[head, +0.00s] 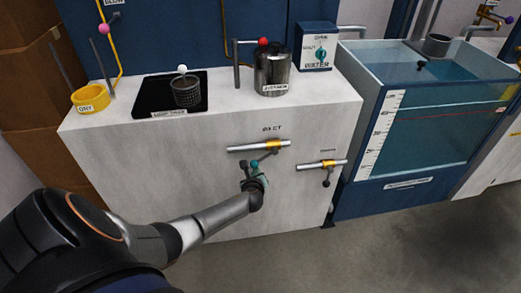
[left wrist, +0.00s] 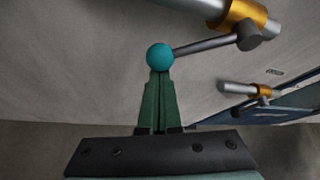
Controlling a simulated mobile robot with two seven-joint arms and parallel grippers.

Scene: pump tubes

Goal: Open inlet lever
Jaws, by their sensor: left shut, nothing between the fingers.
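The upper valve lever has a grey arm (head: 264,158) running from a brass valve body (head: 272,145) down-left to a teal ball knob (head: 254,164). The label above it is too blurred to read surely. In the left wrist view the teal knob (left wrist: 160,57) stands at the tips of my green fingers, with the lever (left wrist: 205,45) slanting up to the right. My left gripper (head: 250,170) is shut, with nothing between its fingers. Its tips (left wrist: 159,77) meet or overlap the knob in the picture; I cannot tell whether they touch. My right gripper is out of view.
A second lever valve (head: 328,164) sits lower right on the same white cabinet front (head: 150,165). A mesh basket (head: 186,90), a metal pot (head: 272,70) and a yellow ring (head: 91,98) stand on top. A water tank (head: 430,120) is at right. Floor in front is clear.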

